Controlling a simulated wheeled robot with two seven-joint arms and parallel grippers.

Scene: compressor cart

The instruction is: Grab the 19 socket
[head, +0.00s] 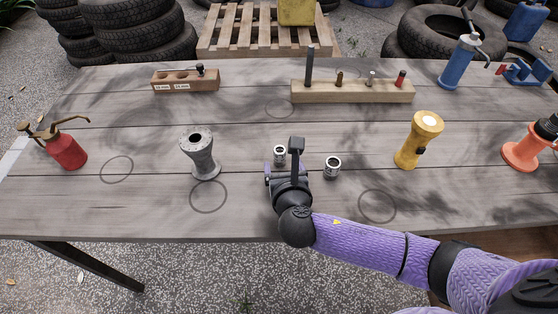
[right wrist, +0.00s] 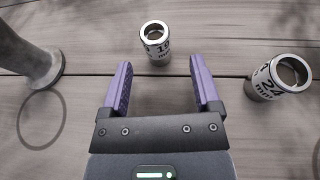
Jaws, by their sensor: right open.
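The 19 socket (head: 280,153) is a small shiny metal cylinder standing on the table. In the right wrist view the 19 socket (right wrist: 155,42) shows part of its number and sits just beyond the fingertips, roughly between their lines. My right gripper (right wrist: 160,76) is open and empty, with nothing between its purple fingers. In the head view my right gripper (head: 284,170) is over the table on the near side of the socket. A larger socket marked 24 mm (right wrist: 278,76) stands to the right; it also shows in the head view (head: 332,167). My left gripper is out of view.
A grey flared part (head: 200,155) stands left of my gripper, and a yellow flashlight (head: 419,140) stands to the right. A labelled wooden holder (head: 185,85) and a longer wooden block (head: 352,93) sit at the back. The grey table (head: 130,215) is clear at front left.

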